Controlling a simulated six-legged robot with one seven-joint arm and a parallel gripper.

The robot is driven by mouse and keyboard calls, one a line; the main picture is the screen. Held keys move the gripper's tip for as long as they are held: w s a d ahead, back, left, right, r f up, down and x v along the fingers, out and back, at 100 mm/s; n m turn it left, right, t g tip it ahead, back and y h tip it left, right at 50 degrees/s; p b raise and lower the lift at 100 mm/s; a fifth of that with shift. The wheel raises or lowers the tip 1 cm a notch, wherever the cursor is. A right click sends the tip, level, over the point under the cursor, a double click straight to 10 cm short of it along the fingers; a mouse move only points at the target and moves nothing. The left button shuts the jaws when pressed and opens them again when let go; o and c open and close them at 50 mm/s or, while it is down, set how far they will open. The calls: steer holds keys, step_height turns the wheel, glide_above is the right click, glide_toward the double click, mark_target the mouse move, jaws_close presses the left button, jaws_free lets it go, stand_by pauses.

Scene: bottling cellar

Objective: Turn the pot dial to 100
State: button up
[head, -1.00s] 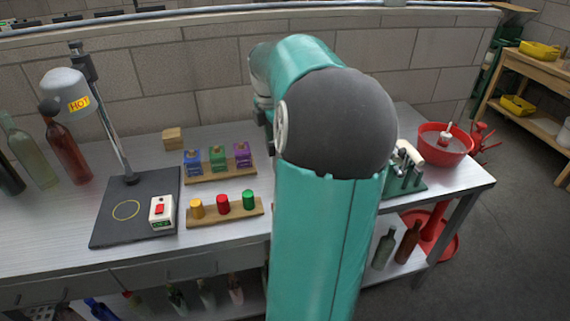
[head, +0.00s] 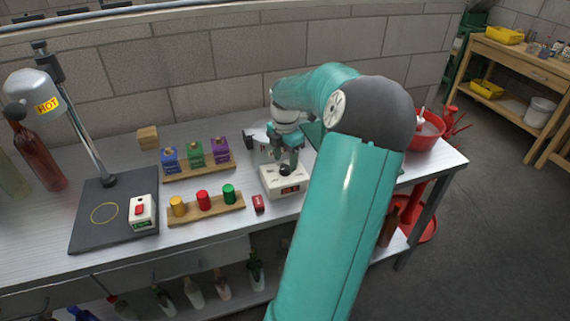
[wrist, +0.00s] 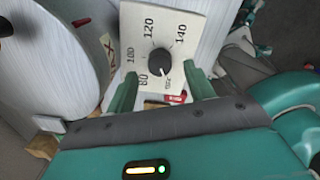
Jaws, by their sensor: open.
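The pot dial is a round black knob (wrist: 160,62) on a pale plate (wrist: 185,15) marked 80, 100, 120 and 140. Its white pointer line points down in the wrist view, toward a small mark too small to read surely, not at 100. In the head view the knob (head: 285,169) tops a white box (head: 287,188) with a red display, whose digits I cannot read. My gripper (wrist: 160,74) is open, a finger on each side of the knob's lower area. In the head view my gripper (head: 288,160) is just above the box. Contact cannot be told.
A large grey round pot (wrist: 50,50) stands close beside the dial plate. A red bowl (head: 428,138) is at right.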

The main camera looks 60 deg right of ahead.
mark_target(285, 170)
steer(key=shift+f, duration=1.35)
steer(key=c, duration=1)
